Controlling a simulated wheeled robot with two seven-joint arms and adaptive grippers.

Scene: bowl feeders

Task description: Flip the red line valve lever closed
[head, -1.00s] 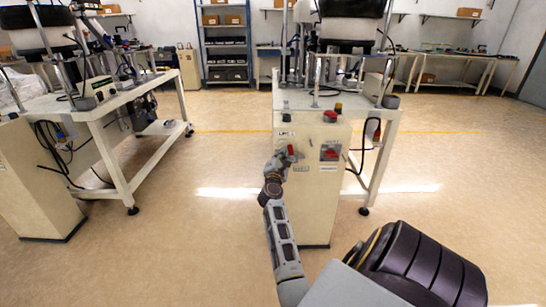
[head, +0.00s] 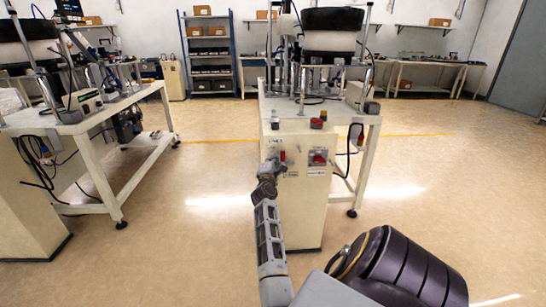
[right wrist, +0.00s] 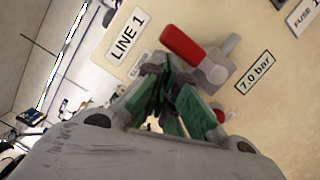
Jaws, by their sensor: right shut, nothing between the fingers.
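The red valve lever (head: 283,156) is on the front of the pale cabinet, near its top left, and looks upright in the head view. In the right wrist view the red handle (right wrist: 184,46) joins a grey valve body (right wrist: 214,69), beside the "LINE 1" label (right wrist: 127,36) and the "7.0 bar" label (right wrist: 254,73). My right gripper (head: 270,174) is just below and left of the lever. Its green-padded fingers (right wrist: 168,78) are shut and empty, close to the handle; whether they touch it I cannot tell. My left gripper is out of view.
The cabinet (head: 302,215) stands under a bench with a bowl feeder (head: 332,30). A red switch (head: 318,158) sits right of the lever, and buttons (head: 317,123) are on the top. Another bench (head: 95,120) stands at left. The floor between is clear.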

